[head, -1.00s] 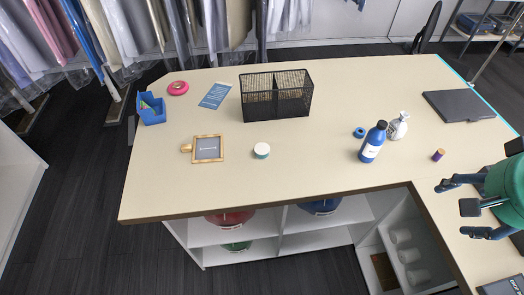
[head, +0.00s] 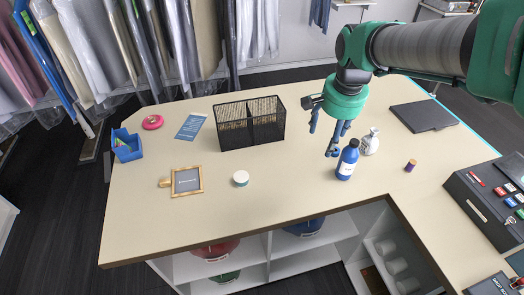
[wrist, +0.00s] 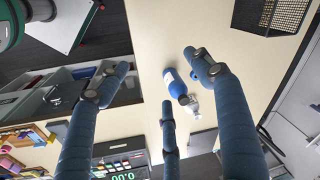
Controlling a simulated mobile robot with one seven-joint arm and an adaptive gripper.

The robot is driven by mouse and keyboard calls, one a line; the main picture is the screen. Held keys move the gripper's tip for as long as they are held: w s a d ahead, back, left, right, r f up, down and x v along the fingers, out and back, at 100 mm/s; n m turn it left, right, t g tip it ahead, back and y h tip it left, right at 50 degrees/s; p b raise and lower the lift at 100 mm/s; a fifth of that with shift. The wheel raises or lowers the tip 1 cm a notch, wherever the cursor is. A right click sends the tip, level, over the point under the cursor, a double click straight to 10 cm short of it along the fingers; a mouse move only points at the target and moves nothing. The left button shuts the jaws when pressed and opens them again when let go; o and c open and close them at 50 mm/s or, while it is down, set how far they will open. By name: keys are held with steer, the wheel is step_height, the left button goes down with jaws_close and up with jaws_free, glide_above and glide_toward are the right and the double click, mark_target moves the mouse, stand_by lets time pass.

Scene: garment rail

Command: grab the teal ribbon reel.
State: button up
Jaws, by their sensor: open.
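A small round reel (head: 240,178) with a white top and a teal band around its side lies flat near the middle of the front of the cream table, in the head view. It best fits the teal ribbon reel; I do not make it out in the wrist view. My gripper (head: 328,140) hangs over the table to the right of the reel, well apart from it, close to the blue bottle. In the wrist view its three fingers (wrist: 158,78) are spread open with nothing held between them.
The blue bottle (head: 347,160) and a white spray bottle (head: 369,142) stand beside my gripper. A black mesh basket (head: 250,124) is behind the reel; a framed sign (head: 187,181) is to its left. A purple spool (head: 410,166) lies farther right. Table around the reel is clear.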

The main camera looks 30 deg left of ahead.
steer(key=a+f, duration=0.4)
steer(key=a, duration=0.4)
steer(key=a+f, duration=0.4)
steer(key=a, duration=0.4)
steer(key=m+g+h+p, duration=0.1)
steer(key=g, duration=0.1)
glide_above(241, 176)
step_height(241, 176, down, 10)
steer(key=shift+w+d+f, duration=0.1)
steer(key=shift+d+f, duration=0.05)
steer(key=shift+f, duration=4.3)
steer(key=shift+f+b, duration=0.6)
steer(key=shift+f, duration=2)
